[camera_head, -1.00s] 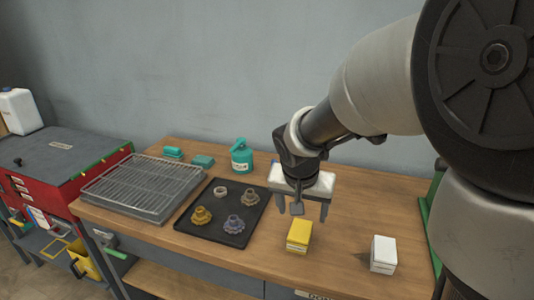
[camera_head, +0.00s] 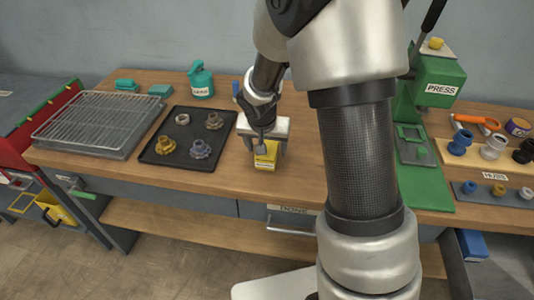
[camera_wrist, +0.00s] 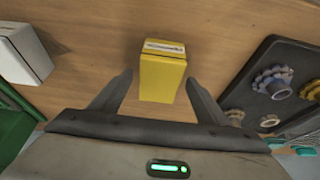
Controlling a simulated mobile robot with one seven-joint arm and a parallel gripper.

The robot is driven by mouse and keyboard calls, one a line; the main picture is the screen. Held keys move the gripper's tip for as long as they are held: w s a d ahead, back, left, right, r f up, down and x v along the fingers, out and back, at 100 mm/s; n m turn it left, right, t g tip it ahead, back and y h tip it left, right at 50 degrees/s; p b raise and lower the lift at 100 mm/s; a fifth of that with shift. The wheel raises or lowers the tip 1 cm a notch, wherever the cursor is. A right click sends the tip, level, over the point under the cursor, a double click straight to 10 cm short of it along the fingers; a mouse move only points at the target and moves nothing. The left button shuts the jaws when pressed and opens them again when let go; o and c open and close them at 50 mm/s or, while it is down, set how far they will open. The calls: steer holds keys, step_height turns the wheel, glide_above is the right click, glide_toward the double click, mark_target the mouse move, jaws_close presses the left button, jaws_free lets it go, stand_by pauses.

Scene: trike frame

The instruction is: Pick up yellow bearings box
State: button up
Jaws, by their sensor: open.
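The yellow bearings box (camera_head: 265,158) stands on the wooden workbench, right of the black tray. In the wrist view the yellow box (camera_wrist: 162,76) is upright with a white label on its top edge, lying just ahead of and between my two fingers. My gripper (camera_head: 267,157) is open above and around the box in the head view. In the wrist view my gripper (camera_wrist: 158,90) shows one finger on each side, with gaps to the box. I cannot tell how far the fingertips reach down its sides.
A black tray (camera_head: 151,151) with several gears lies left of the box. A wire rack (camera_head: 90,122) is farther left. A green press (camera_head: 432,90) and hubs stand at the right. A white box (camera_wrist: 24,53) stands left in the wrist view.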

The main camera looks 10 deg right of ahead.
steer(key=shift+x, duration=0.75)
steer(key=shift+r, duration=0.1)
steer(key=c, duration=1.4)
